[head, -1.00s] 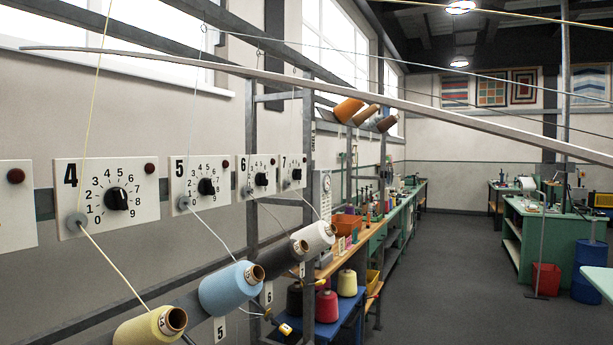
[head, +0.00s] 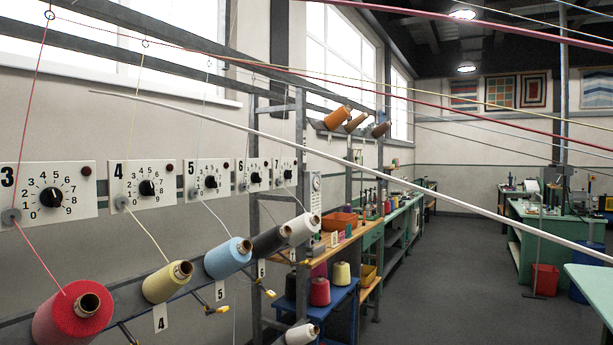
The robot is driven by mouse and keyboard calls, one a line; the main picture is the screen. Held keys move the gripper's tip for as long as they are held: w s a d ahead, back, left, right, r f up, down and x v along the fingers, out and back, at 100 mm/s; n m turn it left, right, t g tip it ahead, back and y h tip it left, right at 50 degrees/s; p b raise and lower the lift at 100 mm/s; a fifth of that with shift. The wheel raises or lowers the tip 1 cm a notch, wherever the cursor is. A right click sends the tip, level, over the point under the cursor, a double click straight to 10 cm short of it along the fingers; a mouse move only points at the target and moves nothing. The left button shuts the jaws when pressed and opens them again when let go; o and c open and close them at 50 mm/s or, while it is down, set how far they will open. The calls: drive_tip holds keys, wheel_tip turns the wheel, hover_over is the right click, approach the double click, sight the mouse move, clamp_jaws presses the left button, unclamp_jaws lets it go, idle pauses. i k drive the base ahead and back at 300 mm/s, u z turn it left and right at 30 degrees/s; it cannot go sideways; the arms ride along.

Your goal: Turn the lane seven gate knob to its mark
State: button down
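The lane seven panel (head: 285,172) is the farthest of the numbered white panels on the left wall in the head view. Its dark gate knob (head: 288,174) is small from here; its pointer direction and any mark cannot be made out. A white yarn cone (head: 301,229) stands on the rail below and right of the panel. My gripper is not in view, so its state cannot be told.
Nearer panels, such as lane three (head: 75,203), line the wall. A red cone (head: 66,318), yellow cone (head: 163,285) and blue cone (head: 222,259) sit on the rail below. A pale bar or strand (head: 400,180) crosses the view. Grey floor (head: 440,290) is open at right.

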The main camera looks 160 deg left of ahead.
sight(287, 174)
drive_tip(key=z, duration=0.3)
drive_tip(key=i, duration=0.2)
drive_tip(key=u, duration=5.35)
